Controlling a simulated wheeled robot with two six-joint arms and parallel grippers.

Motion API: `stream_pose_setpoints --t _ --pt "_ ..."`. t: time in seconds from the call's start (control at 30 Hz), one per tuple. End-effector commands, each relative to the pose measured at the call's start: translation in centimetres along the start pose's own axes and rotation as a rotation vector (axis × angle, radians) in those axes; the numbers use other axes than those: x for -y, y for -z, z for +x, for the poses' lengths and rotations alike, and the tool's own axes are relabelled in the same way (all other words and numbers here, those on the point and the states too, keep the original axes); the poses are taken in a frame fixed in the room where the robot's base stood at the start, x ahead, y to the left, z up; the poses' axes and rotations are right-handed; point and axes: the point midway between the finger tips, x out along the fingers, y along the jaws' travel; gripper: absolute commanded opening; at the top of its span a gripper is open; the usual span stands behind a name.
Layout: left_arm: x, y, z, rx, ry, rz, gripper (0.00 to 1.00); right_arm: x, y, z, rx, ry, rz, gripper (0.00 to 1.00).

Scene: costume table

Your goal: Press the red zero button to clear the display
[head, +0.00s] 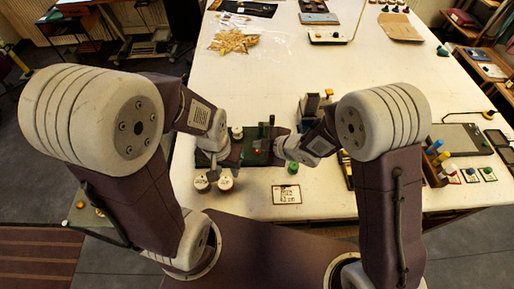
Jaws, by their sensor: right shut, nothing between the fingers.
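My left gripper (236,158) is low over the near part of the table, beside a dark green board or device (257,157). Its fingers are too small and overlapped to tell whether they are open. My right gripper (277,147) comes in from the right over the same dark green area, shut and empty. I cannot make out a display. Contact between either gripper and a button cannot be seen.
A green-topped jar (293,168) and a written card (286,194) lie near the front. Bottles (437,153) stand at the right. The white table (290,80) is largely clear in the middle.

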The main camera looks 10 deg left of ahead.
Motion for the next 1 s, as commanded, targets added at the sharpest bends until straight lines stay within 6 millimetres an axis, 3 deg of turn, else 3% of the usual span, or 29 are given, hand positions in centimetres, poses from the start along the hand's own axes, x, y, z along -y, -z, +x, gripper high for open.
stream_pose_setpoints --t 0.37,0.8,1.0 --pt "0.0 0.0 -0.4 0.000 0.000 0.000 0.36 -0.2 0.2 -0.3 0.000 0.000 0.000 0.00" --pt "-0.1 0.5 -4.4 0.000 0.000 0.000 0.36 -2.5 2.5 -3.4 0.000 0.000 0.000 0.00" --pt "-0.1 0.5 -4.6 0.000 0.000 0.000 0.36 -2.6 2.6 -3.6 0.000 0.001 -0.001 0.00"
